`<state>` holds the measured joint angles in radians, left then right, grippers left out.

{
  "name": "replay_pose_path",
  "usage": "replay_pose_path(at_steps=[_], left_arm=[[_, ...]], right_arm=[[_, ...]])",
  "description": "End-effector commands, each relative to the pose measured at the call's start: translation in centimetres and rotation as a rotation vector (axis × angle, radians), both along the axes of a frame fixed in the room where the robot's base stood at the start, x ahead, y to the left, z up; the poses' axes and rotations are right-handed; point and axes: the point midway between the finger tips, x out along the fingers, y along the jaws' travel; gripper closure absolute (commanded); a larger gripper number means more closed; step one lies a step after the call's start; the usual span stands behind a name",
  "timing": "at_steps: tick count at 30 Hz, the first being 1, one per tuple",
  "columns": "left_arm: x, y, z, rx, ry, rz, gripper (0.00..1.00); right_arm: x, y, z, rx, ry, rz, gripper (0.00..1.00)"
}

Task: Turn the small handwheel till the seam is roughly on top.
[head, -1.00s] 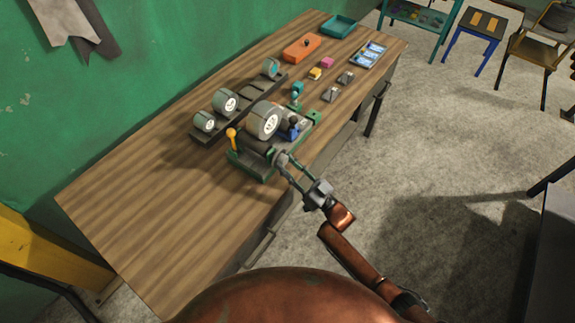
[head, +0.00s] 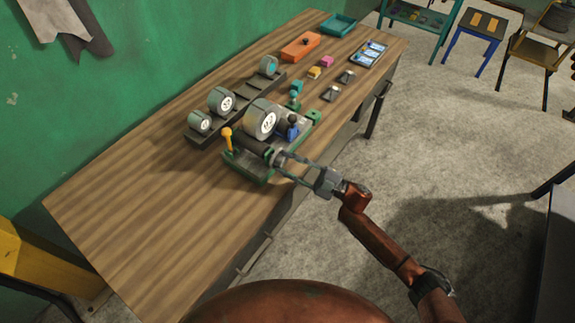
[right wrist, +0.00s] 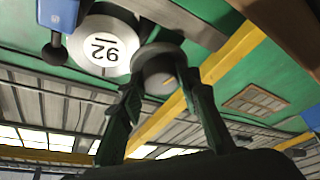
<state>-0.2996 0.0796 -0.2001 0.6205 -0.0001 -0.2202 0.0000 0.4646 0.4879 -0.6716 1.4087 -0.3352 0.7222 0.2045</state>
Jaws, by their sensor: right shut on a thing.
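The small handwheel (head: 277,157) is a grey knob on the front of a green-based fixture (head: 240,168) on the bench. My right gripper (head: 285,164) is shut on the handwheel, one finger on either side. In the right wrist view the handwheel (right wrist: 158,65) sits between my fingertips (right wrist: 162,84). A large grey wheel (head: 263,121) with a white face stands on the fixture behind it. I cannot make out the seam. My left gripper is out of view.
A dark rack (head: 240,110) with smaller wheels lies behind. An orange box (head: 300,46) and teal tray (head: 338,24) are farther back. The bench's near left is clear.

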Motion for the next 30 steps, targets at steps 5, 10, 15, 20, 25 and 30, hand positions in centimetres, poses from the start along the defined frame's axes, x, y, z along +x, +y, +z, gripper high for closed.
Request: replay_pose_path(at_steps=[5, 10, 15, 20, 25, 30], left_arm=[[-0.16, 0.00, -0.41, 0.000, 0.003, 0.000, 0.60], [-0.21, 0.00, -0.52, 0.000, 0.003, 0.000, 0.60], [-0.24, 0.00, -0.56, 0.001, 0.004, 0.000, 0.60], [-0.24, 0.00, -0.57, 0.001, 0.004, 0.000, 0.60], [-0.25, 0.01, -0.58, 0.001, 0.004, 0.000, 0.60], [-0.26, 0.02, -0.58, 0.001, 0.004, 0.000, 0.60]], right_arm=[[0.00, -0.06, -0.14, -0.098, -0.130, 0.003, 0.93], [0.03, -0.08, -0.02, -0.178, -0.240, 0.003, 0.93], [0.07, -0.12, 0.09, -0.238, -0.322, 0.004, 0.93], [0.05, -0.09, 0.10, -0.276, -0.374, 0.003, 0.93], [0.05, -0.11, 0.11, -0.298, -0.405, 0.003, 0.93], [0.04, -0.10, 0.10, -0.306, -0.415, 0.004, 0.93]])
